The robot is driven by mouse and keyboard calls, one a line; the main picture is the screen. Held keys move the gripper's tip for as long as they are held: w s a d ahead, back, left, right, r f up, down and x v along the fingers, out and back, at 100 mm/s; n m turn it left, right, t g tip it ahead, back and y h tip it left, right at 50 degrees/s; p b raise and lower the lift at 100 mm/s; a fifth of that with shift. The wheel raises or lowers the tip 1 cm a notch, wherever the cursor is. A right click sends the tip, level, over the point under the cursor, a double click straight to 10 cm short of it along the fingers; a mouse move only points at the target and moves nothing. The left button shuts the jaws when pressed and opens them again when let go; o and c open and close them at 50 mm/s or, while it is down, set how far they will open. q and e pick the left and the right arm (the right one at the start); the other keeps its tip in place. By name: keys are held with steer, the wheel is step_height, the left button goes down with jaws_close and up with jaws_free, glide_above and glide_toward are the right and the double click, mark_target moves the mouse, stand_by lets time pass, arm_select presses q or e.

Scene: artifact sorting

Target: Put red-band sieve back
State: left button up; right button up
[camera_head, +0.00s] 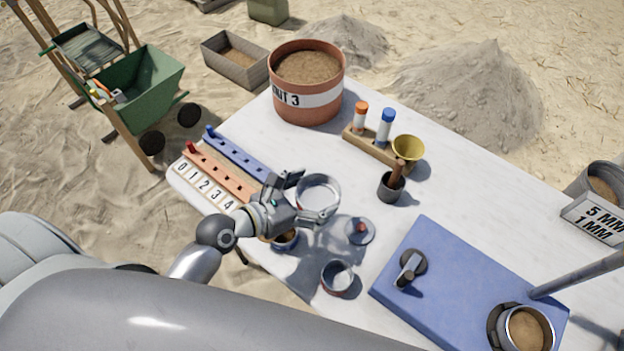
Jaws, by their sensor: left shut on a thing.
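My left gripper (308,197) reaches over the table's near left part. It is shut on a round, pale metal sieve (319,190), with fingers at its left and lower right sides. I cannot make out the colour of this sieve's band. A second small round vessel (338,278) with a reddish lower side stands apart, nearer the front edge. Another round vessel (286,241) is partly hidden below my gripper. A round lid with a red knob (361,229) lies right of the gripper. My right gripper is not in view.
A blue mat (436,245) bears a dark handled piece and a sand-filled round vessel (529,330). Peg rails with number tiles (205,187) lie at left. A large sand pot (307,90), bottle rack (374,149) and dark brush cup (391,187) stand farther back.

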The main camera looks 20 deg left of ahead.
mark_target(316, 180)
arm_select(q)
steer(key=w, duration=0.1)
steer(key=w+a+f, duration=0.1)
steer(key=w, duration=0.1)
steer(key=w+f, duration=0.1)
steer(key=shift+w+a, duration=0.25)
steer(key=shift+a, duration=0.1)
steer(key=w+f, duration=0.1)
steer(key=w+f+b, duration=0.1)
steer(key=f, duration=0.1)
steer(key=w+a+f+b, duration=0.1)
steer(key=shift+w+a+f, duration=0.1)
steer(key=shift+w+f, duration=0.05)
steer(key=shift+f, duration=0.1)
steer(key=shift+w+f, duration=0.35)
steer(key=shift+f, duration=0.1)
steer(key=f, duration=0.1)
steer(key=f+b, duration=0.1)
steer(key=f, duration=0.1)
steer(key=shift+w+a+f+b, duration=0.2)
steer(key=shift+w+b, duration=0.1)
steer(key=shift+b, duration=0.05)
steer(key=shift+f, duration=0.2)
steer(key=shift+r, duration=0.1)
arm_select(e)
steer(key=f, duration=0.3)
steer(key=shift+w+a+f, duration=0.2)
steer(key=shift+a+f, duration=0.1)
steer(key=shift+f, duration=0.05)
